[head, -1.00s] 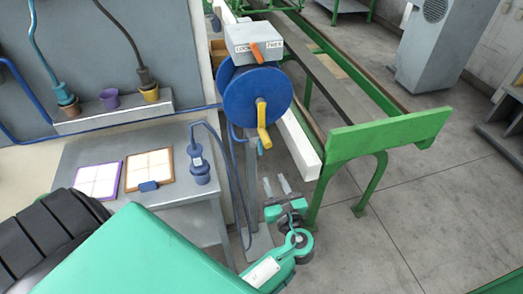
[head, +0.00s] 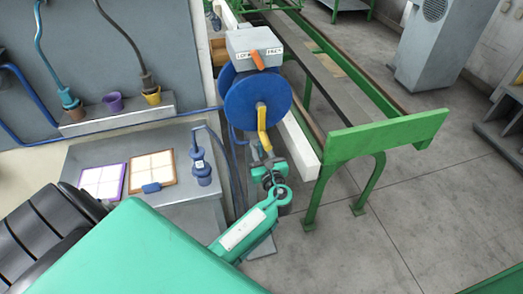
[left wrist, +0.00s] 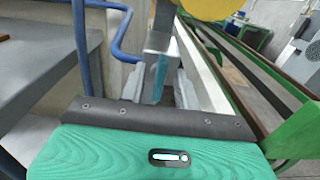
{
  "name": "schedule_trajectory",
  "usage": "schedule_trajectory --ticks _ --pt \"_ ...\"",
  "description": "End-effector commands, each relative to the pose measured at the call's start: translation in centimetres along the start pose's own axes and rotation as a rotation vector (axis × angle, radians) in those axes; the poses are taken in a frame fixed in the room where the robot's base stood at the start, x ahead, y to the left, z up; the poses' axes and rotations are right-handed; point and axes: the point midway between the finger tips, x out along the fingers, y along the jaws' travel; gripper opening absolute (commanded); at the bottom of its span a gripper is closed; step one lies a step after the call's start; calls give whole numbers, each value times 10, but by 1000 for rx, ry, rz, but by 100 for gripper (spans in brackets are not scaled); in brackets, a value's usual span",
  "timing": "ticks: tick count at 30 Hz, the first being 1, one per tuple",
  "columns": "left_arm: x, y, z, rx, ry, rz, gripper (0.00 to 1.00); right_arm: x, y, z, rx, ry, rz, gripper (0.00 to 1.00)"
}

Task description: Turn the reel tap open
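The reel tap seems to be the small teal lever (left wrist: 160,74) on the grey post (left wrist: 158,42), seen in the left wrist view. My left gripper (left wrist: 159,84) is open, its two grey fingers apart with the lever between them. I cannot tell whether the fingers touch it. In the head view the left gripper (head: 267,156) is just below the yellow crank (head: 262,130) of the blue reel (head: 245,100), and the tap is hidden there. My right gripper is not in view.
A grey box (head: 245,45) with an orange lever (head: 257,59) sits above the reel. A blue hose (left wrist: 118,44) loops left of the post. A green bench frame (head: 385,132) stands to the right. A grey table (head: 140,210) with two framed pads is at left.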

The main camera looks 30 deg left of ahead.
Motion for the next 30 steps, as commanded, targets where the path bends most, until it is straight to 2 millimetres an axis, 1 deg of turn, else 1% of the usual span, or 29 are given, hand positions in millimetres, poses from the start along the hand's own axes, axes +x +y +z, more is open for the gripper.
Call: schedule_trajectory --ticks 6,11,20,26,30 --pt "0 0 0 0 0 0 32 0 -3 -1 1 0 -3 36" --pt "0 0 0 0 0 0 0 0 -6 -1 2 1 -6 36" --pt "0 0 0 -24 0 0 0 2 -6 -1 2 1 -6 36" --pt "0 1 -1 -114 -1 2 0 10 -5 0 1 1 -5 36" --pt "0 1 -2 -221 -1 2 0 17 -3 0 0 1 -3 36"
